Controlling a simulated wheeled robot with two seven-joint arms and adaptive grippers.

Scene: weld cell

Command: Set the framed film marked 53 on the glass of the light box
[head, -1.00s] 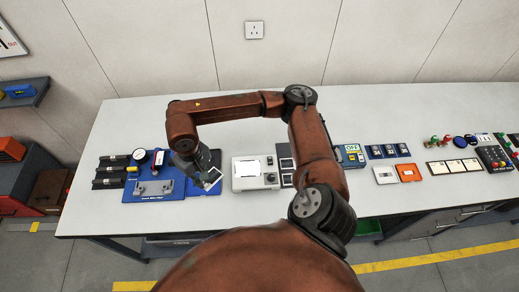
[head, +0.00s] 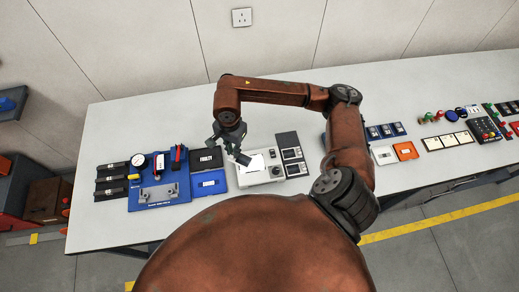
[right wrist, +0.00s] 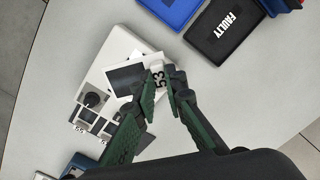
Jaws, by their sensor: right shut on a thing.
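The framed film marked 53 (right wrist: 125,79) has a pale frame, a dark picture and a white tab with the number. My right gripper (right wrist: 164,90) is shut on it at the tab end. In the head view my right gripper (head: 241,157) is over the left part of the white light box (head: 274,175). In the right wrist view the film lies over the light box (right wrist: 117,47), turned at an angle to it and covering much of its top. I cannot tell whether the film touches the glass. My left gripper is not in view.
A dark holder (head: 287,139) with other framed films stands right of the light box. A black tray marked FAULTY (head: 206,158) and a blue tray (head: 211,184) lie to its left. A blue fixture board (head: 150,203) with a gauge is farther left. The bench front is clear.

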